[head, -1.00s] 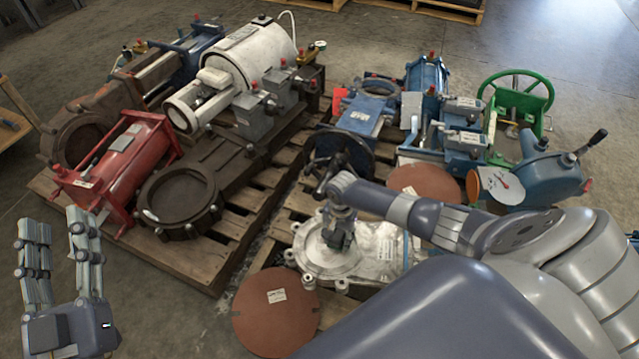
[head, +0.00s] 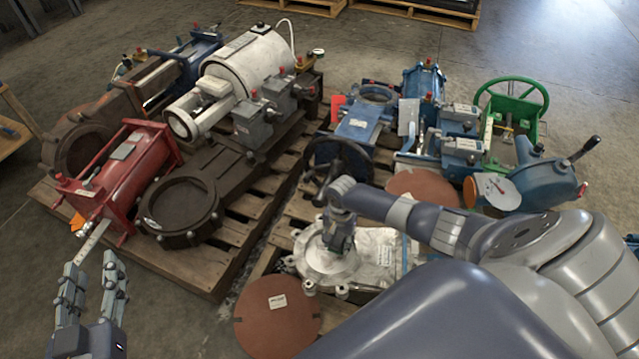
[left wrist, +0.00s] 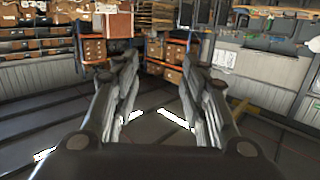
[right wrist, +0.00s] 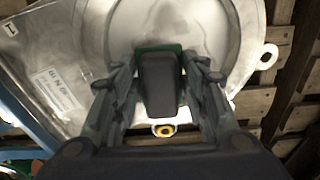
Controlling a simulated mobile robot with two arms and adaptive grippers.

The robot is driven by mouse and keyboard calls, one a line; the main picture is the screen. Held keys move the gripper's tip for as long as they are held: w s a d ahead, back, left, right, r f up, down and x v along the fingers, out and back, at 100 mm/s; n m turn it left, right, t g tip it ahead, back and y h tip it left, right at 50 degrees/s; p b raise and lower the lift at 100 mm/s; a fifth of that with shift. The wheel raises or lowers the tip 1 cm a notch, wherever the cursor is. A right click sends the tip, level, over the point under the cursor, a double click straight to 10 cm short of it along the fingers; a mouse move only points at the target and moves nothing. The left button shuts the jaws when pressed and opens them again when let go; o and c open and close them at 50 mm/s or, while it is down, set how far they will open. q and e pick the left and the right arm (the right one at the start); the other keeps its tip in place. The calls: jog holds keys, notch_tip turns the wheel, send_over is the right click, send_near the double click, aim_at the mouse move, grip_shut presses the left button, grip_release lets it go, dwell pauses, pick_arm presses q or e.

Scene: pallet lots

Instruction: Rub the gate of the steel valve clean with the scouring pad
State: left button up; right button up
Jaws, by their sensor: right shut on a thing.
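The steel valve (head: 377,258), a pale silver body with a round gate (head: 318,262), lies flat on the right pallet. My right gripper (head: 341,238) is over the gate, pointing down. In the right wrist view its fingers (right wrist: 160,85) are shut on the dark handle of the scouring pad (right wrist: 158,48), whose green edge shows against the gate's smooth round face. Whether the pad touches the face I cannot tell for sure. My left gripper (head: 92,275) is empty and open, off to the left above the floor; its fingers (left wrist: 160,85) stand apart in the left wrist view.
A brown disc (head: 277,318) lies in front of the steel valve, another (head: 422,186) behind it. A black handwheel (head: 338,163) stands close behind the gate. The left pallet (head: 205,270) carries a red actuator valve (head: 125,170) and dark valves. Floor is clear at lower left.

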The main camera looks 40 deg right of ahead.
jog(key=shift+r+p, duration=0.6)
jog(key=shift+p, duration=0.05)
jog(key=shift+r+p, duration=0.25)
jog(key=shift+p, duration=0.05)
jog(key=shift+r+p, duration=0.6)
jog(key=shift+p, duration=0.05)
jog(key=shift+r+p, duration=0.3)
jog(key=shift+p, duration=0.05)
jog(key=shift+r+p, duration=0.35)
jog(key=shift+p, duration=0.05)
pick_arm(q)
jog(key=s+a+f+g+y, duration=0.1)
jog(key=s+a+f+g, duration=0.3)
jog(key=s+f+g, duration=0.2)
jog(key=s+a+f+g+y, duration=0.2)
jog(key=s+a+f+g, duration=0.2)
jog(key=s+f+g, duration=0.2)
jog(key=shift+s+f+n+g+y+p, duration=0.35)
jog(key=shift+s+f, duration=0.85)
jog(key=shift+s, duration=1.2)
pick_arm(e)
jog(key=shift+r, duration=0.3)
